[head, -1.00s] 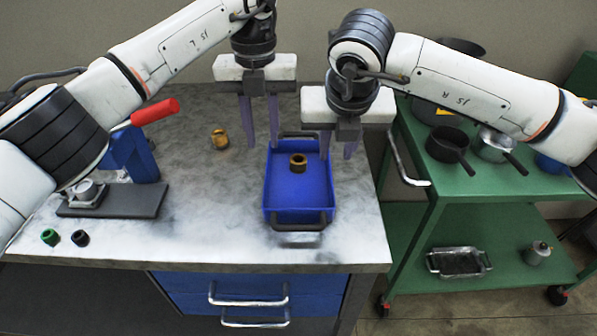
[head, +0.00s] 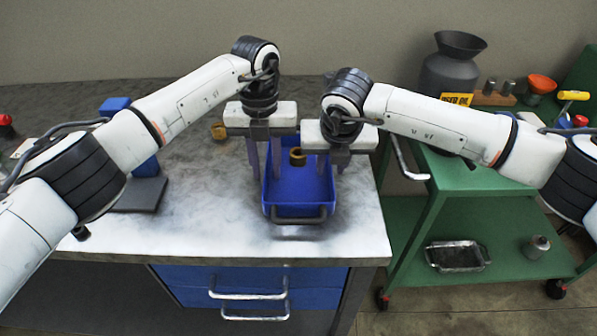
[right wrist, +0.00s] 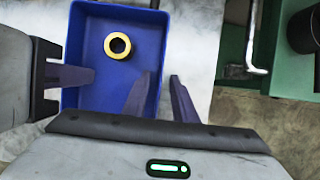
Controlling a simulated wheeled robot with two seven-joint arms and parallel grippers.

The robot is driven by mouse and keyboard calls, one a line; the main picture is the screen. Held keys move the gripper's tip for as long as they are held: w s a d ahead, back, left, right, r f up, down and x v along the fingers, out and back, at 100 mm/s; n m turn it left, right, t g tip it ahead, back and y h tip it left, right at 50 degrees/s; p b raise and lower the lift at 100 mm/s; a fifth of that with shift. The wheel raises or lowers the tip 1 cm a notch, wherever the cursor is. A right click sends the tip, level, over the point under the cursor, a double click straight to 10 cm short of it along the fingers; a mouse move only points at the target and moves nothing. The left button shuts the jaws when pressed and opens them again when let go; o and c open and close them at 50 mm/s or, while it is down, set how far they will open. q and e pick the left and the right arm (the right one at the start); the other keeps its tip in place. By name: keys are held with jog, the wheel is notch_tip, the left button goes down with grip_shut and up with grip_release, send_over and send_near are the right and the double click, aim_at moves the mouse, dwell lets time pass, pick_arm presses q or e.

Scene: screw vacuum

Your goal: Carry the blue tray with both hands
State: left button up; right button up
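The blue tray (head: 301,209) stands on the grey workbench near its right end, with a brass ring (head: 297,157) inside. In the right wrist view the tray (right wrist: 85,20) and ring (right wrist: 117,45) show from above. My left gripper (head: 264,158) is open at the tray's left wall, its fingers apart on either side of it. My right gripper (head: 331,165) is open at the right wall. In the right wrist view its fingers (right wrist: 160,98) appear on either side of that wall.
Another brass ring (head: 219,131) sits on the workbench (head: 200,210) left of the tray. A dark-based device (head: 140,195) is partly hidden by my left arm. A green cart (head: 445,200) with a grey canister (head: 450,70) stands to the right. The bench front is clear.

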pick_arm(q)
jog(key=shift+c, duration=0.4)
pick_arm(e)
jog(key=shift+c, duration=0.4)
pick_arm(q)
grip_shut()
pick_arm(e)
grip_shut()
jog(key=shift+r, duration=0.1)
